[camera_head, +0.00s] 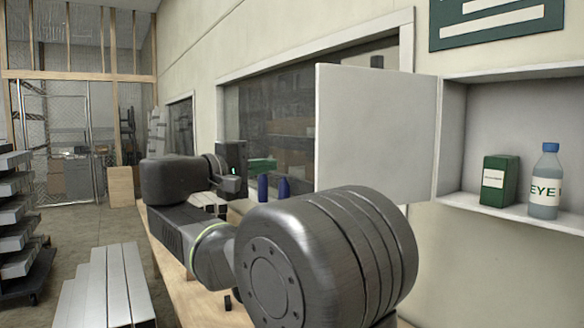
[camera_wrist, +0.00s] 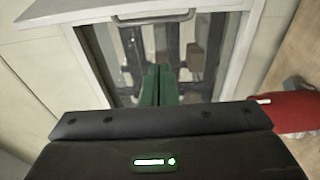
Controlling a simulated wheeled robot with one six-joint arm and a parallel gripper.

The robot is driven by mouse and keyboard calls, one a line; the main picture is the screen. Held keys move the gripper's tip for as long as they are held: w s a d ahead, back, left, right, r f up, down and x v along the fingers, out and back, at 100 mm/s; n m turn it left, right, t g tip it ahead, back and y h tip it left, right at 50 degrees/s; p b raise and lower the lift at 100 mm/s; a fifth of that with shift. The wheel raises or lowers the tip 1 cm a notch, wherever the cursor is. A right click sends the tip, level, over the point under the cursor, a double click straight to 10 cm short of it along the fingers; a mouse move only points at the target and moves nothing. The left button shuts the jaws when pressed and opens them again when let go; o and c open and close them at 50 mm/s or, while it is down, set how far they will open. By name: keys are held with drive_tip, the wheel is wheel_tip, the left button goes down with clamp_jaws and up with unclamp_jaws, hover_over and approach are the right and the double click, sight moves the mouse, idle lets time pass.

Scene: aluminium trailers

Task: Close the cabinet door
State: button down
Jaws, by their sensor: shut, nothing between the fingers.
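The white cabinet door (camera_head: 375,130) stands wide open, swung out to the left of the wall cabinet (camera_head: 510,78). The cabinet's inside is exposed, with a green box (camera_head: 498,182) and an eye-wash bottle (camera_head: 545,182) on its floor. My arm reaches away to the left, in front of the door's lower part. In the wrist view my gripper (camera_wrist: 159,72) shows green fingers held together, with nothing between them. They point at a window with a pale frame. In the head view its fingers are hard to make out. I see no contact with the door.
A window (camera_head: 290,125) is in the wall behind the door. Two blue bottles (camera_head: 273,188) stand on the wooden bench (camera_head: 205,303). Metal bars (camera_head: 105,285) lie at lower left beside a shelf rack (camera_head: 15,215). A red object (camera_wrist: 292,112) is at right in the wrist view.

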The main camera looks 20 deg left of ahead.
drive_tip(key=p+x, duration=0.1)
drive_tip(key=x, duration=0.9)
drive_tip(key=s+d, duration=0.1)
drive_tip(key=s, duration=0.1)
drive_tip(key=s+d, duration=0.1)
drive_tip(key=shift+s+d+p, duration=0.1)
drive_tip(key=shift+s+p, duration=0.2)
drive_tip(key=shift+s, duration=0.1)
